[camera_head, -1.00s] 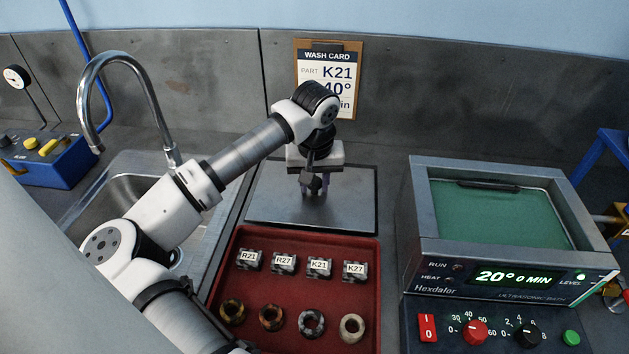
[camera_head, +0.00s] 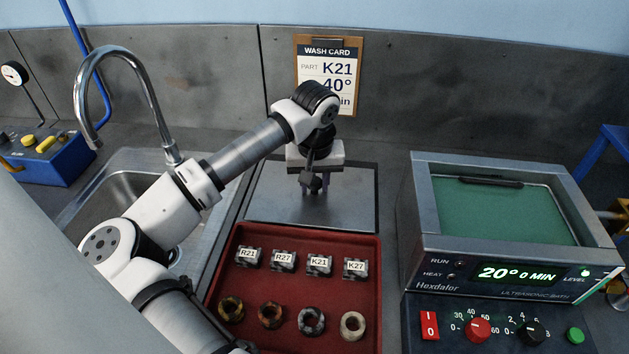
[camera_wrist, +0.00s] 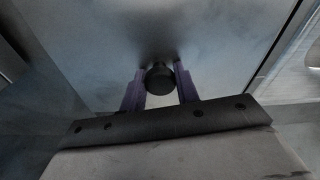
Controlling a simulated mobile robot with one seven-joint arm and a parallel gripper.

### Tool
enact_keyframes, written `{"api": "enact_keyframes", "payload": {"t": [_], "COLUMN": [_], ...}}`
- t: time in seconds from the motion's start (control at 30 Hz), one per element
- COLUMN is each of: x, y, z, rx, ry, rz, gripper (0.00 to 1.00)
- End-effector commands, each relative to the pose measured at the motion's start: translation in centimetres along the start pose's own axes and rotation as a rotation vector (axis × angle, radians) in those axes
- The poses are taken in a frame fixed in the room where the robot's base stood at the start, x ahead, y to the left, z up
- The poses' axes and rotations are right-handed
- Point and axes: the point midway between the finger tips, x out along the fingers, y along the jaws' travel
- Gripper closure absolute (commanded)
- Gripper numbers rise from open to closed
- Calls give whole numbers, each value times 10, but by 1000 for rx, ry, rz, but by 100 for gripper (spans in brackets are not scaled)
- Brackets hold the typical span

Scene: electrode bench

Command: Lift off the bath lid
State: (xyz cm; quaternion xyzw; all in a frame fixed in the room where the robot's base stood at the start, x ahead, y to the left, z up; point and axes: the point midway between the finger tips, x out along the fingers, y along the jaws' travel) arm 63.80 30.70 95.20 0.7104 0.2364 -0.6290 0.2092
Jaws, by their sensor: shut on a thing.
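The lid (camera_head: 348,212) is a flat grey plate with a dark edge. It lies on the bench behind the red tray and left of the ultrasonic bath (camera_head: 424,215). The bath's top is uncovered and shows a green surface inside. My gripper (camera_head: 313,188) points down over the middle of the lid. In the wrist view, my gripper's two purple fingers (camera_wrist: 159,90) are shut on a round dark knob (camera_wrist: 159,78) on the plate. The lid looks flat on the bench; I cannot tell any gap beneath it.
The red tray (camera_head: 373,300) holds labelled blocks and several rings in front of the lid. A sink (camera_head: 125,185) with a tall curved tap (camera_head: 150,105) is at left. The bath's control panel (camera_head: 500,335) is at front right. A wash card (camera_head: 328,70) hangs behind.

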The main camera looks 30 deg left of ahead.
Motion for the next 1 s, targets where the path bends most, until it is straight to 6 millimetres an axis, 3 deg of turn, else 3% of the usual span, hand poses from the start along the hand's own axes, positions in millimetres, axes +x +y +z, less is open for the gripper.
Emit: {"api": "enact_keyframes", "payload": {"t": [0.23,0.27,0.43,0.63,0.8,1.0], "x": [3,2,2,3,3,2], "y": [0,0,0,0,0,0], "z": [0,0,0,0,0,0], "rx": [0,0,0,0,0,0], "ry": [1,1,1,-1,-1,0], "rz": [0,0,0,0,0,0], "gripper": [100,65,44,42,22,22]}}
